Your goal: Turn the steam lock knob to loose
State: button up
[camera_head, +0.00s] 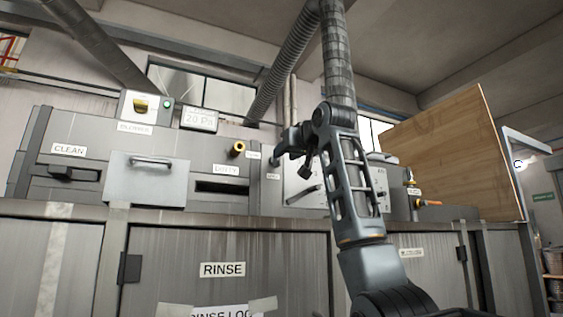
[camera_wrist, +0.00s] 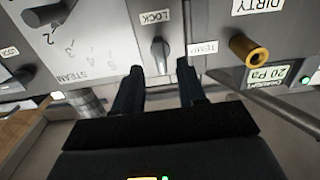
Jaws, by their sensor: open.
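The steam lock knob (camera_wrist: 160,52) is a small grey knob on the steel panel, beside the LOCK label (camera_wrist: 157,17) in the wrist view. Its grip stands roughly upright in that view. My gripper (camera_wrist: 160,70) is open, with one dark finger on each side of the knob's lower end. I cannot tell whether the fingers touch it. The fingers hold nothing.
A brass knob (camera_wrist: 250,52) sits close beside the TEMP label. A larger steam dial (camera_wrist: 45,12) with numbers is on the other side. In the head view, a wooden board (camera_head: 450,150) stands at the right and a grey box cover (camera_head: 145,180) at the left.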

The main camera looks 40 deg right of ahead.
jog(key=shift+b+v, duration=0.3)
jog(key=shift+v, duration=1.2)
